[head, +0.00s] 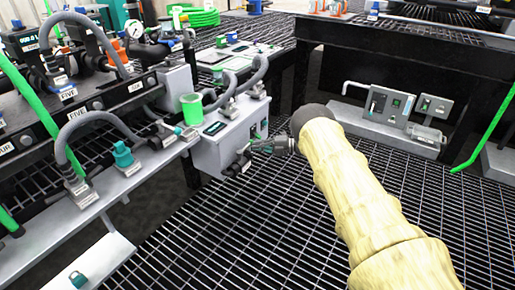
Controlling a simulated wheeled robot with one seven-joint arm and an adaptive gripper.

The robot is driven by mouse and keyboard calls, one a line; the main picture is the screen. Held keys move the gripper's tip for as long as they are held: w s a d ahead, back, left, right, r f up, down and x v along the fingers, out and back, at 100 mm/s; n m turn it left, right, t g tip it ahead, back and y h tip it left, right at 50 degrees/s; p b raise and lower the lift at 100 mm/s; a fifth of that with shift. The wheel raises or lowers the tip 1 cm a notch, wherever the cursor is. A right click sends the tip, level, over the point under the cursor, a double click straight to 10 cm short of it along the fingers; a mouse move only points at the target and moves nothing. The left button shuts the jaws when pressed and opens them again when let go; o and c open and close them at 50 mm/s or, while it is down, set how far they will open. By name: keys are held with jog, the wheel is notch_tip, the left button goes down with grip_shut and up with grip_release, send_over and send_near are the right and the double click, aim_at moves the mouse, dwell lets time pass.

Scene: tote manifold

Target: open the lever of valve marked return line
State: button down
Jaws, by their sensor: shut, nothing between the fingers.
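My gripper (240,160) is at the end of my beige-sleeved arm. It is shut and empty, close in front of the grey box (228,135) at the middle. Whether it touches the box or a fitting there cannot be told. No label reading "return line" can be made out. A teal-handled fitting (123,157) stands on the grey shelf at the left. A blue-topped fitting (168,27) sits by a pressure gauge (135,29) at the upper left. Which part is the return line valve, and how its lever stands, cannot be told.
Grey hoses (100,122) and a green pipe (42,112) run along the left rack. A green cup (191,108) stands by the grey box. A grey panel (388,107) is under the black bench at right. The black grating floor (250,235) is clear.

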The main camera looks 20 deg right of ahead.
jog(key=shift+a, duration=0.1)
jog(key=w+d+p+v, duration=0.1)
jog(key=p+v, duration=0.3)
jog(key=v, duration=0.9)
jog(key=shift+w, duration=0.35)
